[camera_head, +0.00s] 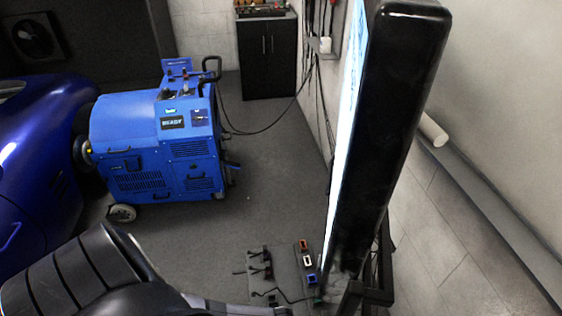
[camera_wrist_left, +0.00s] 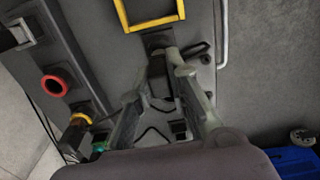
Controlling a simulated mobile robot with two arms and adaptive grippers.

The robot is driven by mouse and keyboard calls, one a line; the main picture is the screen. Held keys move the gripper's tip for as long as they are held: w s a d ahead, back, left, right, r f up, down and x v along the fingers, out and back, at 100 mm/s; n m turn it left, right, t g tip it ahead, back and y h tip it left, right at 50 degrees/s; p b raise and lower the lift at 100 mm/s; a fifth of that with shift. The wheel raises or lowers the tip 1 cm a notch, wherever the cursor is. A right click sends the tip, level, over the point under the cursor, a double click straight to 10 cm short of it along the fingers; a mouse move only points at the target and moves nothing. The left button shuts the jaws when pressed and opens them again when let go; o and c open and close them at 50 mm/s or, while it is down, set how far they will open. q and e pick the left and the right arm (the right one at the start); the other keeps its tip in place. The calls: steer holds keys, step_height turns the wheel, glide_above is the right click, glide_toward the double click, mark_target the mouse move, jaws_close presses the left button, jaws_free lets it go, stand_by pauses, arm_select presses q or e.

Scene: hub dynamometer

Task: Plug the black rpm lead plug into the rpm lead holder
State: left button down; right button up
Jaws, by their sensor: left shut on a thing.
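In the left wrist view my left gripper (camera_wrist_left: 167,58) is shut on a small dark block at its fingertips, which looks like the black plug (camera_wrist_left: 157,40). The fingers hide part of it. It is over or against a grey panel; I cannot tell if it touches. Coloured holders line a strip beside it: a red ring (camera_wrist_left: 53,86), a yellow one (camera_wrist_left: 80,119) and a green one (camera_wrist_left: 99,147). I cannot tell which is the rpm lead holder. In the head view my left arm enters at bottom left, its gripper not clearly visible. My right gripper is not in view.
In the head view a grey panel (camera_head: 260,282) bears several small black plugs and leads. Orange (camera_head: 304,245), white (camera_head: 307,260) and blue (camera_head: 311,279) holders sit beside the tall black screen (camera_head: 390,130). A blue dynamometer (camera_head: 140,110) stands by a blue car (camera_head: 35,150). Floor between is clear.

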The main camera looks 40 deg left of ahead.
arm_select(q)
steer(key=shift+f, duration=0.2)
steer(key=shift+f+b, duration=1.05)
steer(key=shift+f, duration=0.2)
steer(key=c, duration=1.5)
jaws_free()
steer(key=shift+o, duration=0.2)
steer(key=shift+r, duration=0.1)
step_height(320, 180, up, 12)
steer(key=shift+f, duration=0.1)
